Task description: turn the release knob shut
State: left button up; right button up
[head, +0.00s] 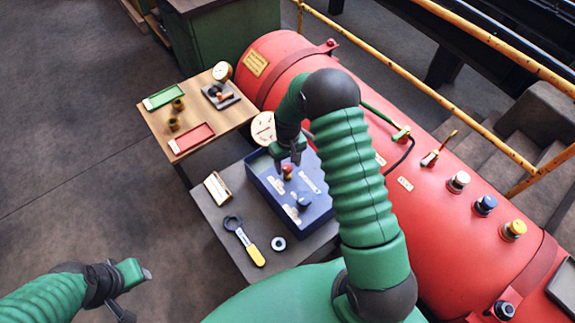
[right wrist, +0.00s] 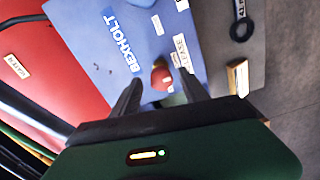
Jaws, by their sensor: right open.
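The red knob (head: 287,169) stands on the blue box (head: 262,172) on the grey bench. In the right wrist view the red knob (right wrist: 161,77) sits beside a white label (right wrist: 183,54), partly readable as "EASE". My right gripper (head: 287,164) points down over the red knob. Its open fingers are on either side of the knob in the right wrist view (right wrist: 160,84); I cannot tell whether they touch it. The knob's lower part is partly hidden. My left gripper (head: 137,293) is open and empty at the lower left, away from the bench.
A yellow-handled wrench (head: 245,242) and a ring (head: 278,244) lie on the bench in front. The red boiler (head: 420,205) is close on the right. A wooden table (head: 150,122) with trays stands behind left.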

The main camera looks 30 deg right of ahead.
jog(key=shift+f, duration=0.4)
jog(key=shift+a+f, duration=0.1)
grip_shut()
